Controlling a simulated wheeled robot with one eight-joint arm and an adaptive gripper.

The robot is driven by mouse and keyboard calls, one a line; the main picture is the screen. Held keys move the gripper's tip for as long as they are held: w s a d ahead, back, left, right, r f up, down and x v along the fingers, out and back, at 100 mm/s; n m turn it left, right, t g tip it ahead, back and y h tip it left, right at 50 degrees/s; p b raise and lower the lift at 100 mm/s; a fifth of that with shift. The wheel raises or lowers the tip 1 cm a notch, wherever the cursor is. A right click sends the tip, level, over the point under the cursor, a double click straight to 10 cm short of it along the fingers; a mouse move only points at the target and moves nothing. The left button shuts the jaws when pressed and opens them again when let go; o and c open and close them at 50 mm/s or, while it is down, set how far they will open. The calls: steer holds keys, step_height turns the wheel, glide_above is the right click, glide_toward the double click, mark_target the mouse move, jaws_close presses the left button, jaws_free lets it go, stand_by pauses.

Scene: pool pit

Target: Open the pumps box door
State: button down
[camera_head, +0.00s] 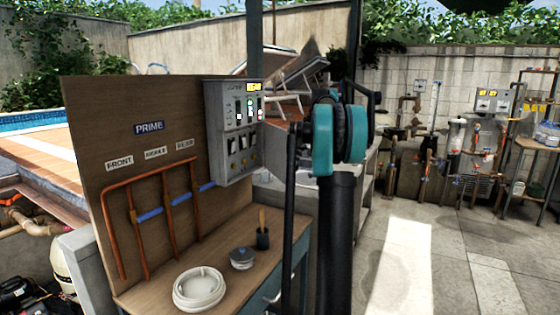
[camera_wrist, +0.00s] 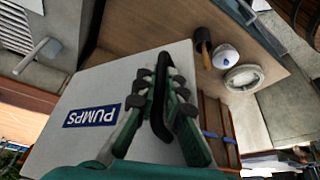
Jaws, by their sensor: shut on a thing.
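The pumps box door is a pale grey panel (camera_wrist: 95,145) filling much of the wrist view, with a blue PUMPS label (camera_wrist: 91,116) that reads upside down there. My gripper (camera_wrist: 160,80) is in front of it, its green, black-tipped fingers closed on a black handle (camera_wrist: 161,112). The fingers cover part of the handle. In the head view my arm stands in front and I cannot make out the gripper or the door's face. A grey control box (camera_head: 233,130) with switches and a lit display shows there. How far the door stands open is unclear.
A wooden board (camera_head: 90,115) with copper pipes (camera_head: 137,215) stands left of the control box. On the bench below are a white hose coil (camera_head: 198,289), a small grey-topped round item (camera_head: 242,258) and a dark cup (camera_head: 262,238). Paved floor (camera_head: 440,265) is clear at right.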

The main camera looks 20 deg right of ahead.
steer(key=w+d, duration=0.5)
steer(key=d, duration=0.5)
steer(key=shift+d, duration=0.15)
steer(key=shift+w, duration=0.1)
steer(key=c, duration=1.9)
jaws_free()
